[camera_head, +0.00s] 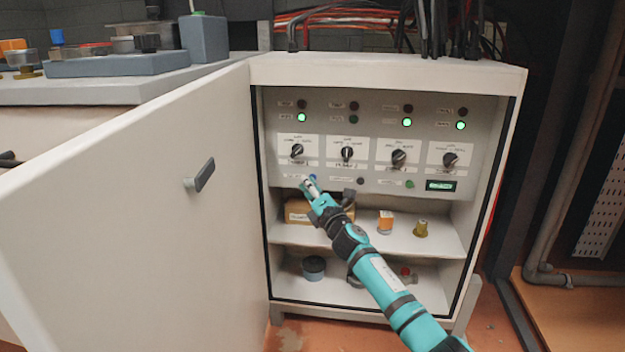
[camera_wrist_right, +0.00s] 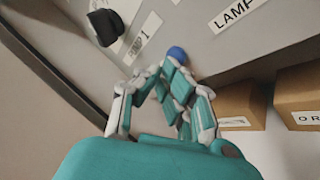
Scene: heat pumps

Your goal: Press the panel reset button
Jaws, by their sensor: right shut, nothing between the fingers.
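The open cabinet holds a grey control panel (camera_head: 375,112). A small blue button (camera_head: 313,177) sits at the panel's lower left, and it also shows in the right wrist view (camera_wrist_right: 177,53). My right gripper (camera_head: 308,187) is shut and empty, with its fingertips right at the blue button. In the wrist view the fingertips (camera_wrist_right: 163,70) are just below and in front of the button and cover part of it. I cannot tell whether they touch it. The button's own label is not readable. My left gripper is not in view.
The cabinet door (camera_head: 130,200) stands open at the left. Rotary knobs (camera_head: 347,153) and lit green lamps (camera_head: 407,122) are above the button. A cardboard box (camera_head: 298,212) sits on the shelf just below my gripper. A dark button (camera_head: 360,181) is to the right.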

